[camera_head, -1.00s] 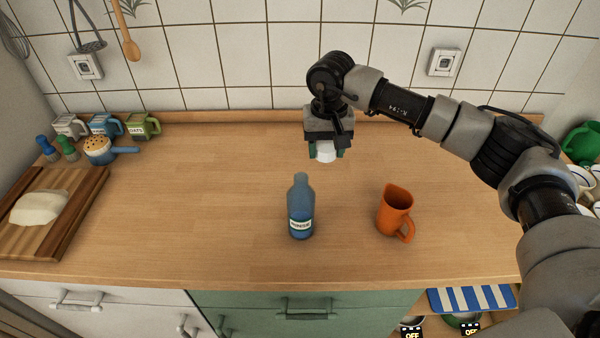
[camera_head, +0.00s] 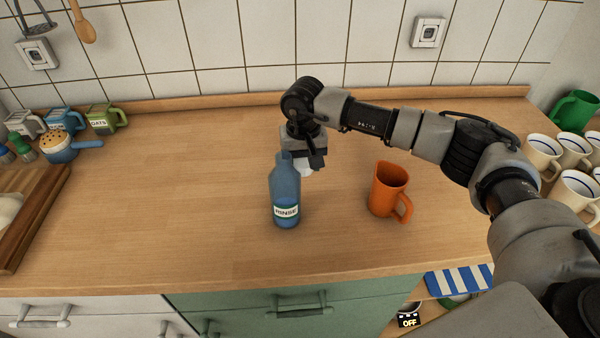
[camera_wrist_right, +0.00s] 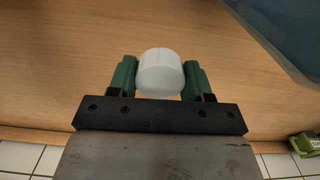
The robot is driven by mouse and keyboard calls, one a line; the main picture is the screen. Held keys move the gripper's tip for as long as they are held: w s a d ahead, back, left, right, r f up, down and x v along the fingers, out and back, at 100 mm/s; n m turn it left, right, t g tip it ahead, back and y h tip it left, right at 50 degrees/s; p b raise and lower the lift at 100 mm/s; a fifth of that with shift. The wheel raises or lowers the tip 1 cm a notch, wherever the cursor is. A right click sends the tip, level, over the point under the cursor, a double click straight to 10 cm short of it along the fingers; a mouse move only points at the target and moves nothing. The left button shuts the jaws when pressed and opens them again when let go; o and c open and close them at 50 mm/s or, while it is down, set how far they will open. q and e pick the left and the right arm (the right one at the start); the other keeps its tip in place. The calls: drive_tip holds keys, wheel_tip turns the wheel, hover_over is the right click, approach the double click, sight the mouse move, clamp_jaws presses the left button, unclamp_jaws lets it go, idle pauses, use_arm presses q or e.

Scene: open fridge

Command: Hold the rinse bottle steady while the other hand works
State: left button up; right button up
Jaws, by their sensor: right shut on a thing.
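The blue rinse bottle (camera_head: 285,194), with a RINSE label, stands upright on the wooden counter. A blue surface, likely the bottle (camera_wrist_right: 289,35), fills the upper right corner of the right wrist view. My right gripper (camera_head: 305,168) is just behind and to the right of the bottle's neck, partly hidden by it. In the right wrist view, its green fingers are shut on a white cap (camera_wrist_right: 160,72). I cannot tell whether the gripper touches the bottle. My left gripper is not in view.
An orange jug (camera_head: 388,190) stands to the right of the bottle. Several white cups (camera_head: 543,152) and a green jug (camera_head: 574,110) are at the far right. Labelled canisters (camera_head: 104,119) and a cutting board (camera_head: 40,200) are at the left. The counter between is clear.

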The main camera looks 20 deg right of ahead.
sight(303, 184)
wheel_tip(303, 184, down, 5)
drive_tip(key=shift+r+p, duration=0.2)
drive_tip(key=shift+p, duration=0.25)
drive_tip(key=shift+f, duration=0.3)
drive_tip(key=o, duration=1)
